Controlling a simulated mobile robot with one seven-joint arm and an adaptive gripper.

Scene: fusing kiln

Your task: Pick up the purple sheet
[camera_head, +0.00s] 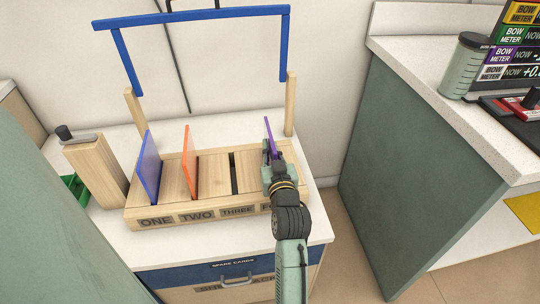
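The purple sheet (269,132) stands upright at the right end of the wooden slotted rack (162,222), in line with the label at the right that my arm partly covers. Only its upper part shows. My gripper (268,155) is right at the sheet, overlapping its lower front part. I cannot tell whether the fingers are closed on it or only around it. A blue sheet (148,168) stands in slot ONE and an orange sheet (188,160) in slot TWO. Slot THREE (233,175) is a bare dark gap.
A blue bar frame (200,18) on wooden posts rises behind the rack. A wooden block (97,170) and a green tray (75,190) stand at left. A drawer (235,280) is below the white top. A counter (460,110) with a jar (463,68) stands at right, across a floor gap.

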